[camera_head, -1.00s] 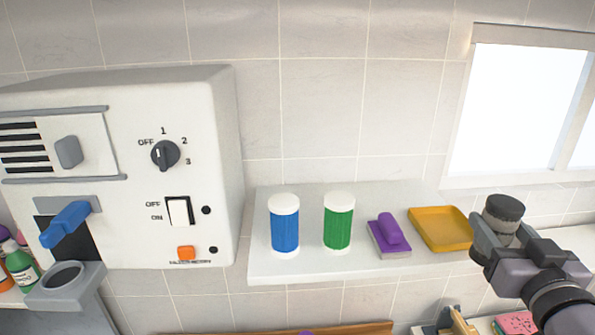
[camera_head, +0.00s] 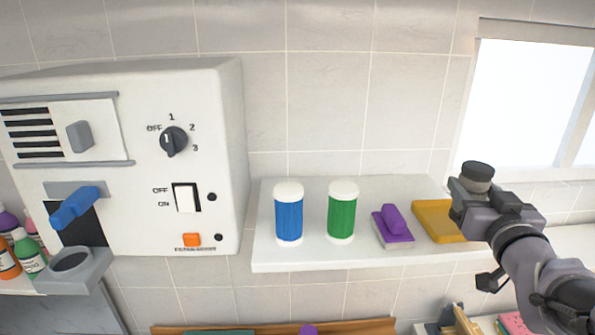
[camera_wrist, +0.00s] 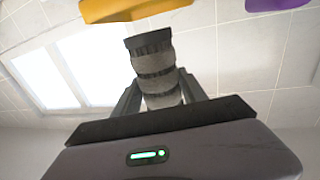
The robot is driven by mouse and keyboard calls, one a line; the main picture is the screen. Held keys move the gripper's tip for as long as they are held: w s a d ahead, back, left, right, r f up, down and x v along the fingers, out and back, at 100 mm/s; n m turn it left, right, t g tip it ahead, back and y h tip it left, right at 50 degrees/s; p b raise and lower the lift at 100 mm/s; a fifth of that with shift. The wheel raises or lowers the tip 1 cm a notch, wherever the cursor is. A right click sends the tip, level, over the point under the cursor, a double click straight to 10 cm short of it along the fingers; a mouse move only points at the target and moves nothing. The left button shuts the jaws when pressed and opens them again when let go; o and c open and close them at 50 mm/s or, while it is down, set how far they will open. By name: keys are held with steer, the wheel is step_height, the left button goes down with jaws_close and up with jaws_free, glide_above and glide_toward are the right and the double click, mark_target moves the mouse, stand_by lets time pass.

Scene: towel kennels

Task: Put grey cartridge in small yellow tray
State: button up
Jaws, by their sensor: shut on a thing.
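The grey cartridge (camera_head: 477,172) is a ribbed grey cylinder with a dark end cap. My gripper (camera_head: 470,190) is shut on it and holds it up near the right end of the shelf. In the wrist view the cartridge (camera_wrist: 155,70) stands between the two fingers (camera_wrist: 160,92). The small yellow tray (camera_head: 434,222) lies on the shelf, and my gripper covers its right part in the head view. A yellow edge of the tray (camera_wrist: 130,8) shows at the top of the wrist view. The cartridge looks apart from the tray, but its exact height above it is hard to tell.
A purple brush-like item (camera_head: 393,226) lies just left of the tray. Green (camera_head: 341,215) and blue (camera_head: 288,218) canisters with white lids stand farther left on the white shelf (camera_head: 330,260). A white control box (camera_head: 120,160) is at the left. A window (camera_head: 525,105) is at the right.

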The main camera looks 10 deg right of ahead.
steer(key=x, duration=0.3)
steer(key=shift+w+a+f, duration=0.1)
steer(key=shift+a, duration=0.15)
step_height(320, 180, down, 2)
steer(key=shift+f+b, duration=0.1)
steer(key=shift+b, duration=1.05)
steer(key=shift+f+b, duration=0.75)
steer(key=shift+b, duration=0.3)
steer(key=o, duration=1.5)
